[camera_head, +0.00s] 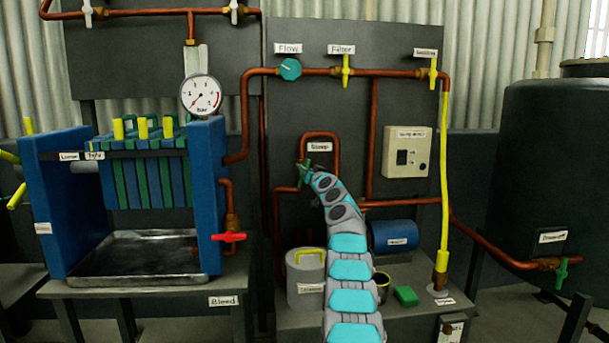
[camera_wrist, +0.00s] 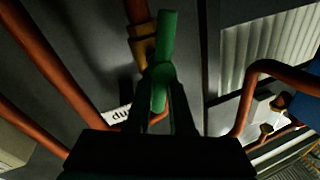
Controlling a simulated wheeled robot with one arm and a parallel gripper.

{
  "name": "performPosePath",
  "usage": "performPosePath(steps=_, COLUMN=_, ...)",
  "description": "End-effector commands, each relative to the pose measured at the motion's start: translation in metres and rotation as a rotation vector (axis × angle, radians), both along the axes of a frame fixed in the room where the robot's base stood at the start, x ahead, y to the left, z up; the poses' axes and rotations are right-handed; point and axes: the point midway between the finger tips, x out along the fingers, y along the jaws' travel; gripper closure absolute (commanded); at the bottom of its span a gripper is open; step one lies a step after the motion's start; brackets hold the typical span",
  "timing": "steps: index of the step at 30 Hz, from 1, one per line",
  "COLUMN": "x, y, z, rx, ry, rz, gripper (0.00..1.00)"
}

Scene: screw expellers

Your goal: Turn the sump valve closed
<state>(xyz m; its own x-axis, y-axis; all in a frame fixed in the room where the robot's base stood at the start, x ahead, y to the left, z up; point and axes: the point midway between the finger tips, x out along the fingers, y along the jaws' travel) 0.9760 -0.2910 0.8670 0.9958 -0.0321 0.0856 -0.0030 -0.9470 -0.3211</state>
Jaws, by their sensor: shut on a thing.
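The sump valve has a green lever handle (camera_wrist: 167,35) on a brass body (camera_wrist: 144,45) in a copper pipe. In the wrist view the handle stands nearly upright between the two dark fingers of my gripper (camera_wrist: 162,92), which are shut on it. In the head view my gripper (camera_head: 304,174) is at the valve, just below and left of the "Sump" label (camera_head: 319,146). My gripper and arm hide much of the valve there, so the lever's exact angle to the pipe is hard to tell.
Copper pipes (camera_head: 371,140) run around the valve on the dark panel (camera_head: 285,120). A grey lidded pot (camera_head: 305,275) and a blue cylinder (camera_head: 393,236) stand below. The blue filter press (camera_head: 207,190) is at left, with a red valve handle (camera_head: 229,237).

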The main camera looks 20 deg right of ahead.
Motion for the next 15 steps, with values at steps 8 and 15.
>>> performPosePath(steps=8, x=-0.0012, y=-0.004, z=-0.0055, rx=0.253, ry=-0.075, rz=0.0, gripper=1.0)
performPosePath(steps=15, x=-0.0024, y=-0.0074, z=-0.008, rx=0.473, ry=-0.137, rz=0.001, gripper=1.0)
